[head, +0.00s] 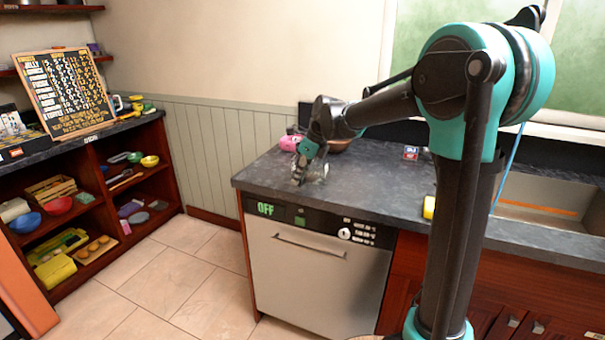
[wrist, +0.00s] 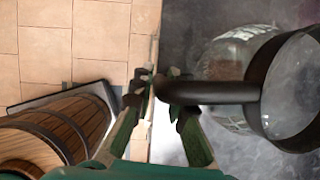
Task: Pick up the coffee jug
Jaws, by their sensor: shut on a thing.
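The coffee jug (wrist: 238,70) is clear glass with a dark rim and a dark handle (wrist: 225,93), at the right in the wrist view. In the head view the jug (head: 322,170) shows small and partly hidden behind my gripper (head: 300,180), near the left front of the dark counter. In the wrist view my gripper (wrist: 160,88) is shut on the end of the handle, with the jug's body to the right of the fingers. I cannot tell whether the jug's base touches the counter.
The dark counter (head: 385,190) tops a dishwasher (head: 315,270) showing OFF. A pink thing (head: 291,142) and a brown bowl (head: 339,145) stand behind my gripper. A sink (head: 550,200) is at right. A wooden barrel (wrist: 75,125) shows over the tiled floor (head: 175,265).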

